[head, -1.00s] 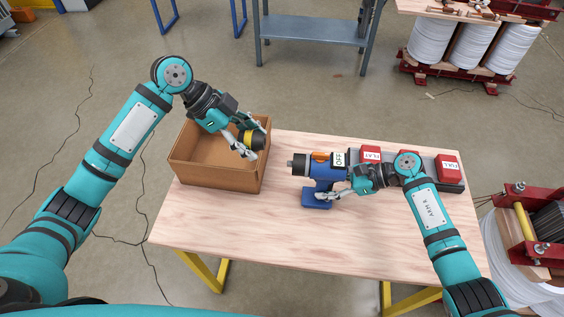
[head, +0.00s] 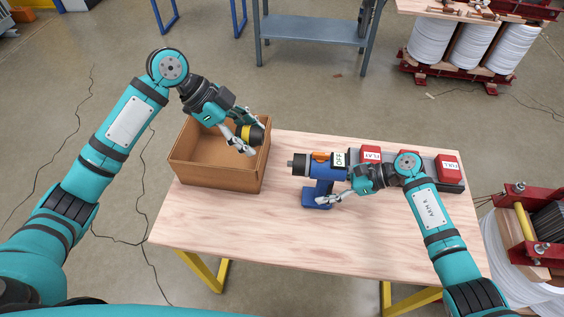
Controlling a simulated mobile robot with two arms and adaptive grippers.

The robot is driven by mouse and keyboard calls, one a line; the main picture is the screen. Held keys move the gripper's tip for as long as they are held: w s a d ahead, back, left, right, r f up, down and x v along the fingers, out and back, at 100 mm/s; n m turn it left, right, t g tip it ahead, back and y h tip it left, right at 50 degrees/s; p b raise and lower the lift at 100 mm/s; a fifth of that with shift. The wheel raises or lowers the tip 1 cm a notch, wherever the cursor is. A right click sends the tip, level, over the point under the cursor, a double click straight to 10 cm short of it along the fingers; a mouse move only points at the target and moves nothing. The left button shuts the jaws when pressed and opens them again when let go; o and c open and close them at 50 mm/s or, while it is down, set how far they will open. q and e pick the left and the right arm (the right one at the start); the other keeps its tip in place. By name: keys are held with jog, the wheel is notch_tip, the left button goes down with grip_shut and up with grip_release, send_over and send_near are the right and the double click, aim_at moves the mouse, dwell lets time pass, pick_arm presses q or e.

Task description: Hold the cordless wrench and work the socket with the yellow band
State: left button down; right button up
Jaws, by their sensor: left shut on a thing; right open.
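The blue cordless wrench (head: 326,172) stands on the table with its black nose (head: 299,164) to the left. My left gripper (head: 241,142) is shut on the dark socket with the yellow band (head: 252,134). It holds the socket over the right side of the cardboard box, left of and above the wrench's nose.
The open cardboard box (head: 217,178) stands at the table's left. Red blocks (head: 448,168), one labelled FULL and one FLAT, sit in a dark rack at the back right. The front of the wooden table (head: 270,235) is clear.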

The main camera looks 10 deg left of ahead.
jog(key=v, duration=1.2)
jog(key=shift+w, duration=0.1)
